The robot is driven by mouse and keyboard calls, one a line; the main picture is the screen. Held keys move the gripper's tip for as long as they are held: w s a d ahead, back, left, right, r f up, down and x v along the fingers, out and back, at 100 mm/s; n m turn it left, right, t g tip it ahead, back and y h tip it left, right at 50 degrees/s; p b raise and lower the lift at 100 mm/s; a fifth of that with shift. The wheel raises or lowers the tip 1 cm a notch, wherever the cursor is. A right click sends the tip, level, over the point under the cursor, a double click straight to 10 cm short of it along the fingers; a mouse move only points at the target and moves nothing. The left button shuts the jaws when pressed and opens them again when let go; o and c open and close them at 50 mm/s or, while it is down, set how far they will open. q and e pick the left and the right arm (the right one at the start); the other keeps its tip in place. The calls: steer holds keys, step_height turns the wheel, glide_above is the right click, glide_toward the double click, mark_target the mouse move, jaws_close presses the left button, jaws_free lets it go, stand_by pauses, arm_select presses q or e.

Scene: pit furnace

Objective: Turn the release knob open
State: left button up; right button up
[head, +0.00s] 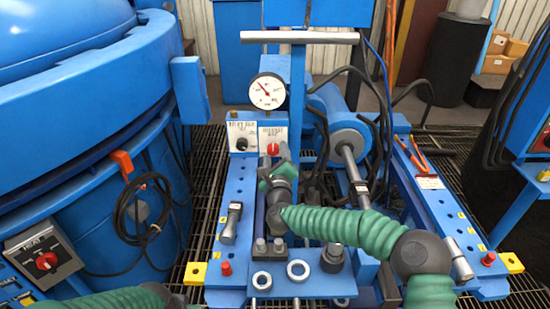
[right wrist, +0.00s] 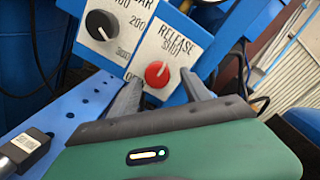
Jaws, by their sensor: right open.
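The red release knob (head: 273,149) sits on a white plate on the front of the blue press, below the round gauge. In the right wrist view the release knob (right wrist: 157,74) is under the printed words "RELEASE" and "SHUT". My right gripper (head: 277,160) is just in front of it. In the right wrist view its two dark fingers (right wrist: 165,88) are spread, one to each side of the knob's lower part, with the knob showing between them. I cannot tell if they touch it. My left gripper (head: 165,296) is only partly in view at the bottom left, its jaws unclear.
A black relief knob (head: 241,143) is left of the release knob, and also shows in the right wrist view (right wrist: 102,25). The pressure gauge (head: 267,91) stands above. A long T-handle bar (head: 300,37) crosses over the press. A heat box with a red knob (head: 46,260) is at the lower left.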

steer(key=shift+w, duration=0.35)
steer(key=shift+a, duration=0.45)
steer(key=shift+c, duration=0.9)
steer(key=shift+d, duration=0.2)
steer(key=c, duration=0.7)
arm_select(q)
steer(key=shift+a+f, duration=0.1)
steer(key=shift+a, duration=0.05)
arm_select(e)
jaws_close()
